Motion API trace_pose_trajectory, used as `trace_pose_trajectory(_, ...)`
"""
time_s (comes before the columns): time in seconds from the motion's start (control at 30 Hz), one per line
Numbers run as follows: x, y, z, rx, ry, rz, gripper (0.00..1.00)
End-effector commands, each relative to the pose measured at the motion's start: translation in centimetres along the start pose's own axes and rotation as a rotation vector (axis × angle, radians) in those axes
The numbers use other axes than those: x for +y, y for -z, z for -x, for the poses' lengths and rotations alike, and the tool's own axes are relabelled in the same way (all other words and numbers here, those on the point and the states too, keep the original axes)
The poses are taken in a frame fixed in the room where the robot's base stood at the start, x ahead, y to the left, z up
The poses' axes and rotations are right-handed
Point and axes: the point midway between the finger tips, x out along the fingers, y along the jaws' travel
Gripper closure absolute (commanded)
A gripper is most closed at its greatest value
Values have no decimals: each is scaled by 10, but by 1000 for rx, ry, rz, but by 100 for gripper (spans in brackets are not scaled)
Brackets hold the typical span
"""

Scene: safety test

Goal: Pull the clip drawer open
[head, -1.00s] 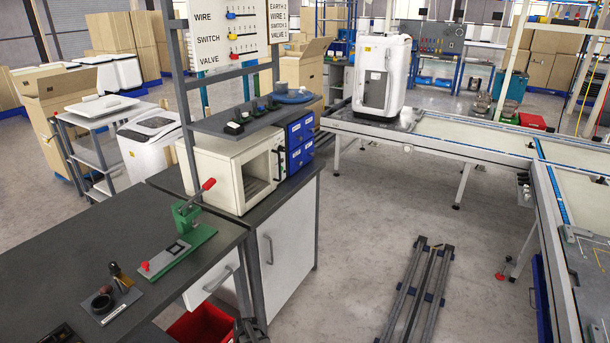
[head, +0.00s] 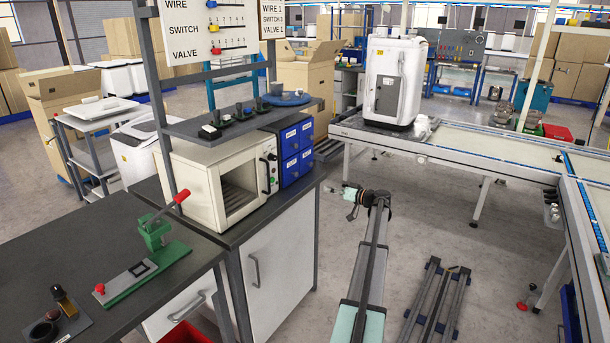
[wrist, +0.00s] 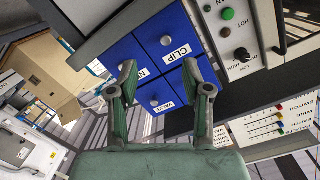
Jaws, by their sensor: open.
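The blue drawer unit (head: 297,152) has several small drawers with white labels and round knobs. It stands on the bench, right of the cream oven. In the wrist view, the CLIP drawer (wrist: 165,34) is shut, its label and pale knob visible between and beyond my fingertips. My gripper (wrist: 158,76) is open and empty, its two green fingers spread in front of the drawer fronts. No contact with the knob shows. In the head view, my gripper (head: 338,190) is right of the unit, pointing left toward it over the floor.
The cream oven (head: 225,180) adjoins the drawer unit. A grey shelf (head: 235,120) with small items is above. The bench holds a green lever press (head: 150,265). A conveyor (head: 480,152) runs along the right. Open floor lies between.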

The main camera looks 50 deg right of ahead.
Motion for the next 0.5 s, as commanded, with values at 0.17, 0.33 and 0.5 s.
trace_pose_trajectory(0.17,-6,18,-2,98,44,166,51)
trace_pose_trajectory(0.33,-6,18,-7,97,41,225,51)
trace_pose_trajectory(0.5,-7,20,-26,94,43,224,51)
